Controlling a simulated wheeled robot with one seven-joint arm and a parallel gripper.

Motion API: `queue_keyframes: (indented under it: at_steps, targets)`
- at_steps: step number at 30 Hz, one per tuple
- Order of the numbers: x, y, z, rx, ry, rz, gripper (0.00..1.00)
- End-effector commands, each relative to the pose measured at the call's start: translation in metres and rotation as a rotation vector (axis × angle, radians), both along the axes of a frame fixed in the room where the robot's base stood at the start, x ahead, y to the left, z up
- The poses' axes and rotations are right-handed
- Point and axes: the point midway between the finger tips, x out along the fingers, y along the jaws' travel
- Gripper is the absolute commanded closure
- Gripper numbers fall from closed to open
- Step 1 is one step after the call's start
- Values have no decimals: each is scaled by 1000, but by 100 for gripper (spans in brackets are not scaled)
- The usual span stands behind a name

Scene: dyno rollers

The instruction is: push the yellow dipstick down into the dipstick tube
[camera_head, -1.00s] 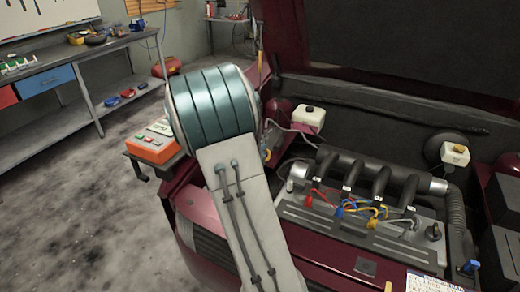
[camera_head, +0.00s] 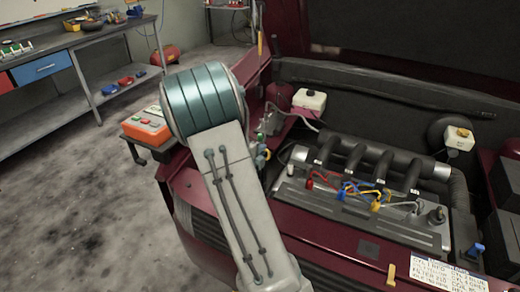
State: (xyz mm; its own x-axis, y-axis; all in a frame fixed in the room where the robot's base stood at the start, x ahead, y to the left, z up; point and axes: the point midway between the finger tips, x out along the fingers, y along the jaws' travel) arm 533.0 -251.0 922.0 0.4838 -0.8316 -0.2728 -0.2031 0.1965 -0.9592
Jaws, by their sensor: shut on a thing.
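The engine (camera_head: 360,215) lies in the open bay of a dark red car, with black intake pipes and coloured leads on top. My arm rises from the bottom edge to a teal joint at the left of the bay. My gripper does not show; the arm's far end is out of sight behind that joint and link. A small yellow piece (camera_head: 391,274) stands upright at the front edge of the bay; I cannot tell whether it is the dipstick. Another small yellowish spot beside my arm is too small to name. I cannot make out the dipstick tube.
An orange box (camera_head: 146,126) stands on a small stand left of the car. A workbench (camera_head: 95,45) is behind. Open floor lies at the left.

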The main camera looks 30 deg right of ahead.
Motion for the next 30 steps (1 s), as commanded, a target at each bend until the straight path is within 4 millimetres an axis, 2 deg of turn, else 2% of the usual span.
queue_keyframes:
  at_steps: [6, 30]
  targets:
    - [0, 0, -21, -1, 0, 0, 100]
    - [0, 0, -77, 0, 0, 0, 100]
